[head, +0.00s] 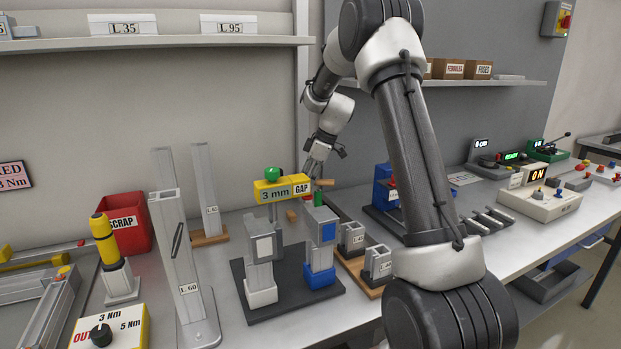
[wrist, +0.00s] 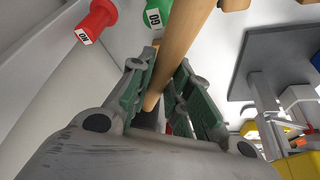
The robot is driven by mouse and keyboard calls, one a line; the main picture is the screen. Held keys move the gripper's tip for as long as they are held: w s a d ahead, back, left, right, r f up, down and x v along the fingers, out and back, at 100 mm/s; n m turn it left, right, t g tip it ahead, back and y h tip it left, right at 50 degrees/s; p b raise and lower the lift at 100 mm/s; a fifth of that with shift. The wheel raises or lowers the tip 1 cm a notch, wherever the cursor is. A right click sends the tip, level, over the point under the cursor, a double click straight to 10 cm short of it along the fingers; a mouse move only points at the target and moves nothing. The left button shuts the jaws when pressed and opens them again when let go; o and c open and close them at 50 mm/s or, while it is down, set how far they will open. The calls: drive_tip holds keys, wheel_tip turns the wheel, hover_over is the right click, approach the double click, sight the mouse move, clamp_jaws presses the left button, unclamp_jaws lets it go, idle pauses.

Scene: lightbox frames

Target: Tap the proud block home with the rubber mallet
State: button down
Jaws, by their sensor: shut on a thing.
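My gripper (head: 318,163) is above the bench, behind the dark base plate (head: 285,309). In the wrist view, its green-padded fingers (wrist: 160,95) are shut on a wooden handle (wrist: 178,55), which I take to be the mallet's. The handle runs slantwise between the fingers and out of the top of the picture. I cannot make out the rubber head in either view. Two metal posts stand on the plate, one with a white foot (head: 261,291) and one with a blue foot (head: 320,279). I cannot tell which block is proud.
A yellow "3 mm GAP" piece (head: 282,190) with a green knob stands near the posts. A green gauge (wrist: 153,14) and a red gauge (wrist: 97,20) are close to my fingers. A tall L 60 post (head: 180,265) and a red scrap bin (head: 122,226) are at left.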

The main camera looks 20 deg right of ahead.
drive_tip(key=s+a+m+t+h, duration=0.2)
drive_tip(key=s+a+m+h, duration=0.2)
drive_tip(key=m, duration=1)
drive_tip(key=shift+s+a+h, duration=0.4)
drive_tip(key=shift+s+a, duration=0.05)
drive_tip(key=shift+a, duration=1.1)
drive_tip(key=shift+s+a+r+m, duration=0.1)
drive_tip(key=shift+s+a+m, duration=0.1)
drive_tip(key=shift+m, duration=0.4)
